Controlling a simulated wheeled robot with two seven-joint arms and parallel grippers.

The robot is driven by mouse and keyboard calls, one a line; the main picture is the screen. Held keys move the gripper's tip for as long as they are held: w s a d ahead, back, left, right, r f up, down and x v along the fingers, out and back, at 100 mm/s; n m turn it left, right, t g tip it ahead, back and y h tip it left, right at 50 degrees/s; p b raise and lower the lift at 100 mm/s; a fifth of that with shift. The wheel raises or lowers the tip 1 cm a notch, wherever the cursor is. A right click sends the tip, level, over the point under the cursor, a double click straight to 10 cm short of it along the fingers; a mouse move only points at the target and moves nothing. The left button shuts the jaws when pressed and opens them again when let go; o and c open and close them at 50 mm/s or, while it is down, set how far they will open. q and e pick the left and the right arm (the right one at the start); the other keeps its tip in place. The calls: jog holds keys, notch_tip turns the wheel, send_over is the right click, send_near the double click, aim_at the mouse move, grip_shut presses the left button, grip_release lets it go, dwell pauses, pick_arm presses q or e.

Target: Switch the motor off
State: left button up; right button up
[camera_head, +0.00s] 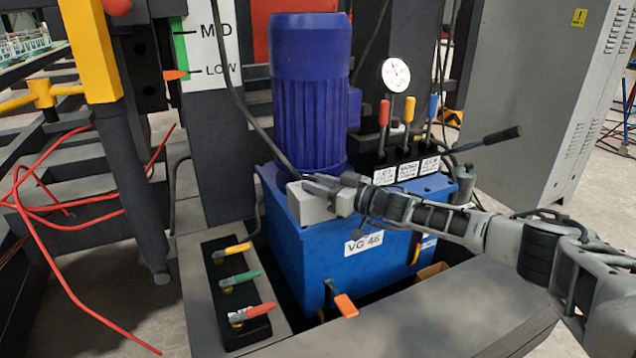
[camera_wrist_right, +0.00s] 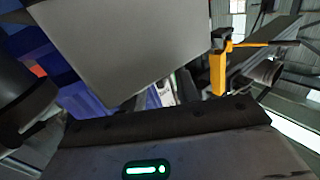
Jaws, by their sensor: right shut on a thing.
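The blue motor (camera_head: 311,95) stands upright on the blue tank (camera_head: 385,250) marked VG 46. A light grey box (camera_head: 308,205) sits at the tank's top front edge, below the motor. My right gripper (camera_head: 328,187) reaches in from the right and is at this box, its fingers shut on it. The fingers cover part of the box, and I cannot make out a switch on it. In the right wrist view a large grey face (camera_wrist_right: 130,45), apparently the box, fills the upper middle close to the camera. My left gripper is not in view.
Red, yellow and blue levers (camera_head: 409,108) and a round gauge (camera_head: 395,75) stand behind my right gripper. A black handle (camera_head: 502,135) sticks out right. A valve panel (camera_head: 232,285) with coloured handles lies front left. A grey cabinet (camera_head: 550,90) stands at the right.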

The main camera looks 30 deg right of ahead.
jog(key=shift+d, duration=0.1)
dwell(0.4)
jog(key=o, duration=1)
jog(key=shift+n, duration=0.3)
jog(key=shift+s+d+p, duration=0.25)
jog(key=shift+s+p, duration=0.05)
jog(key=shift+s, duration=0.05)
pick_arm(q)
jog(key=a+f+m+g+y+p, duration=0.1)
jog(key=p, duration=0.3)
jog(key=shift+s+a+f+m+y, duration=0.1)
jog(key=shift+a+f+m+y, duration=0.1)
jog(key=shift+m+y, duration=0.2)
pick_arm(e)
jog(key=v, duration=1.5)
jog(key=shift+w+d+r, duration=0.1)
jog(key=shift+w+d, duration=0.05)
jog(key=shift+d, duration=0.05)
